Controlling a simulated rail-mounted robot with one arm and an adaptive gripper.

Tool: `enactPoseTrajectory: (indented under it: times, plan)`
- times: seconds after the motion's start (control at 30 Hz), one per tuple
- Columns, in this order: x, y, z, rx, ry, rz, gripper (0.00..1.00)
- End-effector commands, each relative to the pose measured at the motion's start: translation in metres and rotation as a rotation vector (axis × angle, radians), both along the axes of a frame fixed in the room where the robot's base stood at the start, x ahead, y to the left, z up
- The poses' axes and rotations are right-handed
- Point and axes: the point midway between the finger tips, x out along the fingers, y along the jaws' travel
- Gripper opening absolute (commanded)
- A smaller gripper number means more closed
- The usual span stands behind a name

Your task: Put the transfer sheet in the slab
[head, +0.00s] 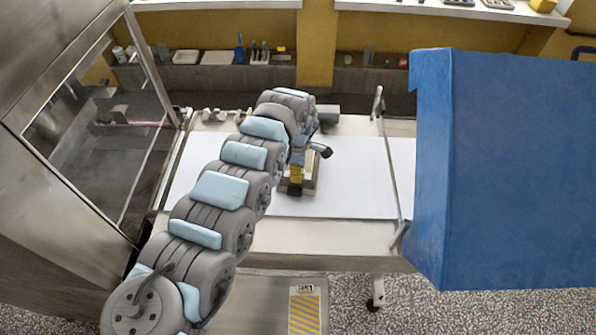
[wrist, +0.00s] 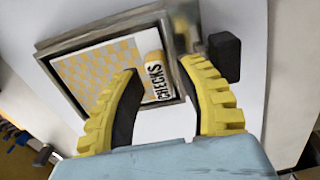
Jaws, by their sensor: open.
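A yellow-and-white checked sheet (wrist: 92,72), which looks like the transfer sheet, lies inside a shallow metal frame (wrist: 68,40) that may be the slab. A tab marked CHECKS (wrist: 154,80) is at its right side. My gripper (wrist: 160,70) has yellow ribbed fingers, spread apart with the tab between them. The left finger overlaps the sheet and the right one overlaps the frame's right edge; contact cannot be told. In the head view my gripper (head: 296,182) points down at the frame (head: 311,172), and my arm hides part of it.
The frame is on a white surface (head: 350,190) with free room to its right. A black block (wrist: 224,56) is beside the frame. A metal-framed glass enclosure (head: 110,130) stands left; a large blue housing (head: 510,170) stands right. Shelves with small items line the back.

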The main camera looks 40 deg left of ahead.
Motion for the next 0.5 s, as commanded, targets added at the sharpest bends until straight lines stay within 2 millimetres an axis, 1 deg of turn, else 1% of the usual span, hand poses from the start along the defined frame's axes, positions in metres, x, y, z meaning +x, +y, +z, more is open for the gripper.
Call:
enactPoseTrajectory:
  times: [0.3,0.5]
  plan:
    - [0.0,0.001,0.059,0.003,-0.005,0.0,0.38]
    - [0.001,-0.001,0.091,0.002,-0.007,-0.001,0.38]
